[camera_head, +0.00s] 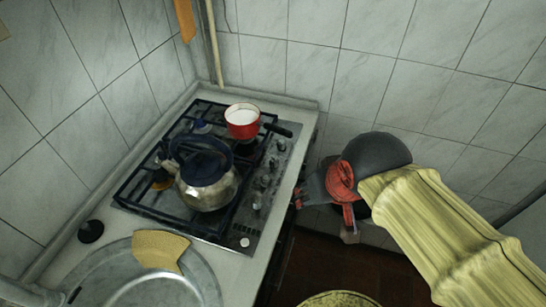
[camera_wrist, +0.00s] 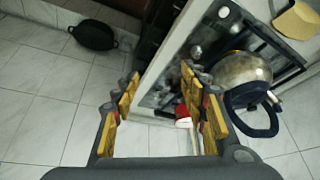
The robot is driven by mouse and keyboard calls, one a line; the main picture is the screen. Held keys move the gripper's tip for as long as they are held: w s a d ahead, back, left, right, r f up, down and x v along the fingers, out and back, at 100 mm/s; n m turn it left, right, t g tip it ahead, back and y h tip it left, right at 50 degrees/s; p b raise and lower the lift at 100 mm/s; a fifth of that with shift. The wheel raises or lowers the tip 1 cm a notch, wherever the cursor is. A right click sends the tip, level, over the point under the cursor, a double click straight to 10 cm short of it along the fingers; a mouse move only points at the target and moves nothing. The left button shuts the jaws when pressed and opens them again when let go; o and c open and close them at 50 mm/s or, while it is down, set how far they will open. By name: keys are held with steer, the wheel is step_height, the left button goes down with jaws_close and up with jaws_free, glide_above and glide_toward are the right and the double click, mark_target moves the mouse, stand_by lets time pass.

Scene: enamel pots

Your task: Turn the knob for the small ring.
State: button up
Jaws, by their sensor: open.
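The gas hob (camera_head: 135,195) has a black grate and a row of several dark knobs (camera_head: 265,182) along its right edge. I cannot tell which knob belongs to the small ring, and the burners are partly hidden by the pots. My gripper (camera_head: 298,197) is just right of the counter edge, beside the knob row and apart from it. In the wrist view my gripper (camera_wrist: 160,78) has its two yellow-padded fingers spread, with nothing between them. The hob's front panel lies beyond the right finger there, partly covered.
A steel kettle (camera_head: 208,190) with a dark handle stands at the hob's front; a red saucepan (camera_head: 242,124) stands behind, its handle reaching right over the counter. A black pan (camera_wrist: 93,35) is on the tiled floor.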

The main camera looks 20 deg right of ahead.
steer(key=w+r+m+g+p, duration=0.1)
steer(key=w+m+p, duration=0.2)
steer(key=w, duration=0.4)
steer(key=m+g+h+p, duration=0.35)
steer(key=m+p, duration=0.35)
steer(key=m, duration=0.3)
glide_above(273, 159)
steer(key=s+a, duration=0.2)
step_height(273, 159, down, 16)
steer(key=w+a+t+b, duration=0.1)
steer(key=shift+n+h, duration=0.25)
steer(key=shift+n, duration=0.05)
steer(key=shift+b+x, duration=0.5)
steer(key=shift+x, duration=3.35)
steer(key=shift+d, duration=0.1)
steer(key=shift+c, duration=0.4)
steer(key=c, duration=1.1)
